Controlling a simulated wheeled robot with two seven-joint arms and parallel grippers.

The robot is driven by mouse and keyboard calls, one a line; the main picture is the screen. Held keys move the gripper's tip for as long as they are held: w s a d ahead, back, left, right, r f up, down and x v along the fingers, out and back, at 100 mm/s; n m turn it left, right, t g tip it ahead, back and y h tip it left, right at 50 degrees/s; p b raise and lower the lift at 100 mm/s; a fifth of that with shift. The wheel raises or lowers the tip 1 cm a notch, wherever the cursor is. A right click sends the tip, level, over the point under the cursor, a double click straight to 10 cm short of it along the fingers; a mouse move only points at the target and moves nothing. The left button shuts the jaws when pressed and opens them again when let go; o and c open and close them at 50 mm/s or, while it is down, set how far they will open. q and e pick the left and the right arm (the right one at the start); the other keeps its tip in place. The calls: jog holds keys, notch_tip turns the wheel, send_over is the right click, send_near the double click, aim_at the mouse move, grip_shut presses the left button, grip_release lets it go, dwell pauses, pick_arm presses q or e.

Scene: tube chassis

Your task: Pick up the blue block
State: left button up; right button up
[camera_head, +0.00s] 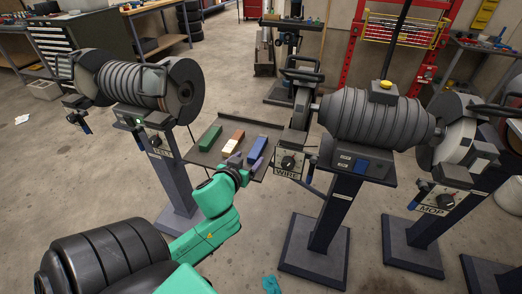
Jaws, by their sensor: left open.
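The blue block (257,149) lies on a dark flat tray (226,123) at the middle of the view, at the right of a row of blocks. A green block (209,138) and an orange and cream block (233,141) lie to its left on the same tray. My left gripper (244,170) is at the near edge of the tray, just in front of the blue block. It is open; its fingers are small and partly hidden by the wrist, and I cannot tell whether they touch the block.
A grinding machine (335,118) on a pedestal marked WIRE stands close right of the tray. Another machine (140,85) stands left, and one marked MOP (455,150) far right. Open floor shows behind the tray.

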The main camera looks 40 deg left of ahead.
aim_at(256, 150)
pick_arm(q)
jog(key=x, duration=1)
jog(key=shift+s+a+f, duration=0.1)
jog(key=shift+a+f, duration=0.15)
jog(key=shift+r, duration=0.1)
grip_shut()
